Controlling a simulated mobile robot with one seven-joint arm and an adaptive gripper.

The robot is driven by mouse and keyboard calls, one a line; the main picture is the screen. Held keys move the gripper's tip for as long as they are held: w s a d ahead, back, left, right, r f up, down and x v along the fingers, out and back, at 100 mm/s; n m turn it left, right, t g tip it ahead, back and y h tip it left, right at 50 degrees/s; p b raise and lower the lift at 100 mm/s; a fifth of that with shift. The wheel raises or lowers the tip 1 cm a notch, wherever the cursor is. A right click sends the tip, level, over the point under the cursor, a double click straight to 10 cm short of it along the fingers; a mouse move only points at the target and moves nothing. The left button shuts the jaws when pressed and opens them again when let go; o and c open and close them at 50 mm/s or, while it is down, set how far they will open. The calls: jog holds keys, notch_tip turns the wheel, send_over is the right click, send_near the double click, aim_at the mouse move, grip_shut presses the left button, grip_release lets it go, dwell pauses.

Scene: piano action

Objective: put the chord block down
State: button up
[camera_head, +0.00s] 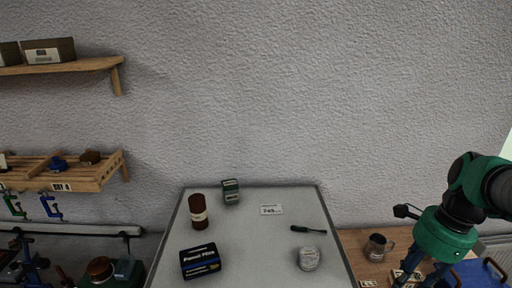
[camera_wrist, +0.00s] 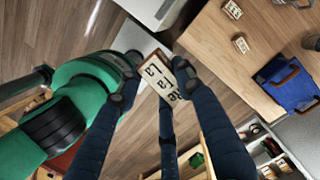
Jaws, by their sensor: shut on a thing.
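The chord block, a pale wooden piece with dark characters, shows in the wrist view (camera_wrist: 160,79) between the dark fingertips of my gripper (camera_wrist: 155,78). My gripper is shut on it. The block hangs tilted, with floor and a pale table edge behind it. In the head view my gripper (camera_head: 406,275) is at the lower right, above or beside the wooden table, and the block (camera_head: 400,274) shows partly between its fingers. I cannot tell how high it is above the surface.
The wooden table (camera_wrist: 215,50) carries two similar small blocks (camera_wrist: 232,10) (camera_wrist: 240,43) and a blue crate (camera_wrist: 290,90). A mug (camera_head: 376,248) stands behind my gripper. The grey table (camera_head: 255,240) to the left holds a jar, boxes and a screwdriver.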

jog(key=w+a+n+p, duration=0.1)
jog(key=w+a+p, duration=0.25)
jog(key=a, duration=0.55)
jog(key=w+a+p, duration=0.3)
jog(key=a+p, duration=0.2)
jog(key=a, duration=0.3)
jog(key=w+a+n+p, duration=0.1)
jog(key=w+a+p, duration=0.25)
jog(key=a, duration=0.55)
jog(key=f, duration=0.4)
jog(key=shift+s+d+f, duration=0.1)
jog(key=shift+s+f, duration=0.15)
jog(key=shift+s, duration=0.05)
jog(key=shift+f, duration=0.4)
jog(key=shift+w, duration=0.1)
jog(key=p, duration=0.2)
send_over(267, 244)
jog(key=shift+s+d+f, duration=0.3)
jog(key=shift+d+f, duration=0.15)
jog(key=shift+f, duration=0.25)
jog(key=shift+w+a, duration=0.1)
jog(key=shift+w, duration=0.35)
jog(key=shift+f, duration=1.8)
